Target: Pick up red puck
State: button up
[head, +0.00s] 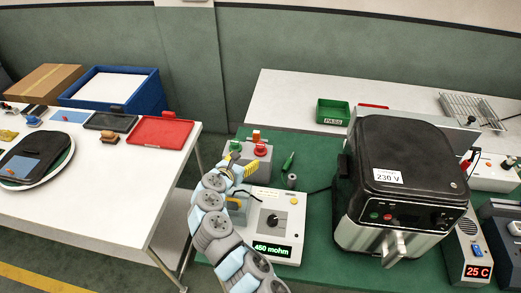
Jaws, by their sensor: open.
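A small red round piece (262,149), which looks like the red puck, sits on top of a grey block (262,161) on the green mat. A green piece (235,146) and an orange-red piece (256,135) are on the same block. My gripper (232,168) is open at the block's left side, left of and slightly nearer than the red piece, with a gap between them. My arm hides part of the block's left side. The fingertips are small and partly blend with the yellow part (250,168) beside them.
A meter box (279,247) reading 450 mohm stands in front of the block. A black fryer (412,160) stands to the right. A green PASS bin (333,112) is behind. The left table holds a red tray (160,132) and a blue bin (150,100).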

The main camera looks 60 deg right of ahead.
aim_at(259, 149)
jog(key=shift+b+x, duration=0.5)
jog(key=shift+x, duration=3.05)
jog(key=shift+s+d+f+b, duration=0.15)
jog(key=shift+d+f+b, duration=0.15)
jog(key=shift+d, duration=0.45)
jog(key=shift+s+d+f+b, duration=0.2)
jog(key=shift+d+f+b, duration=0.05)
jog(key=shift+d, duration=0.5)
jog(key=shift+b+x, duration=0.45)
jog(key=shift+x, duration=0.4)
jog(key=shift+w+d, duration=0.1)
jog(key=shift+d, duration=0.15)
grip_shut()
